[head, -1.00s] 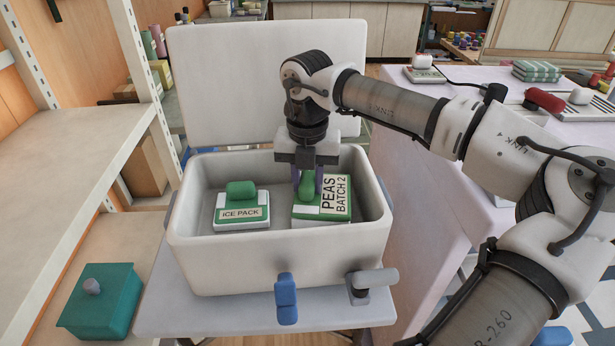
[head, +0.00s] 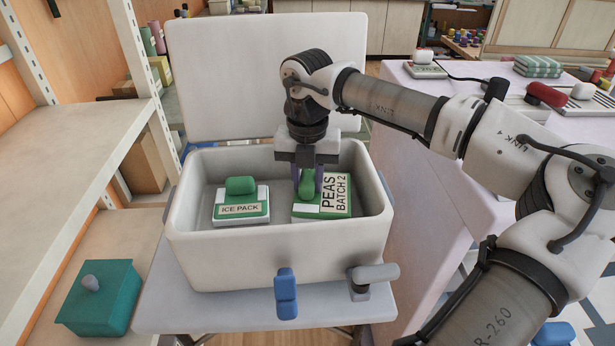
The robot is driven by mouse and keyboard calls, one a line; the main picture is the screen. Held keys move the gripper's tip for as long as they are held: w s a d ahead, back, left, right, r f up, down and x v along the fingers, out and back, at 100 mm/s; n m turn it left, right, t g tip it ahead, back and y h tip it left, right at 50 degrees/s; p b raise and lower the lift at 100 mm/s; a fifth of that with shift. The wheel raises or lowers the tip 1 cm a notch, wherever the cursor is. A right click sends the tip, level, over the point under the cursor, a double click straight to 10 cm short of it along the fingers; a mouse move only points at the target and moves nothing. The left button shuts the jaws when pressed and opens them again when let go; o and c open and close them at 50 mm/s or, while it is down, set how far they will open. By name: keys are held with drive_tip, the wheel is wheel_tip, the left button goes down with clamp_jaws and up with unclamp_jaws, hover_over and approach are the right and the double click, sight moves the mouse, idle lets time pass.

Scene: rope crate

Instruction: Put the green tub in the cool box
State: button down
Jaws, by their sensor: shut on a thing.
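The green tub (head: 335,205), labelled "PEAS BATCH 2", is inside the cool box (head: 280,262), on the right side of its floor as far as I can see. My gripper (head: 307,188) reaches down into the box from above and is shut on the tub's green knob. The white cool box stands open, its lid (head: 250,75) raised at the back. An ice pack (head: 240,203) with a green top lies in the left half of the box, apart from the tub. The gripper hides part of the tub's left side.
The box stands on a light stand (head: 250,318) with a blue latch (head: 286,295) and grey handle (head: 374,275) at its front. A teal box (head: 98,298) sits at lower left. Shelving (head: 80,150) is on the left; a pale table (head: 440,170) is on the right.

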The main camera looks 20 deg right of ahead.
drive_tip(key=c, duration=1)
unclamp_jaws()
drive_tip(key=shift+c, duration=0.2)
drive_tip(key=shift+f, duration=0.1)
wheel_tip(320, 180, up, 14)
drive_tip(key=p, duration=0.8)
drive_tip(key=shift+f, duration=0.1)
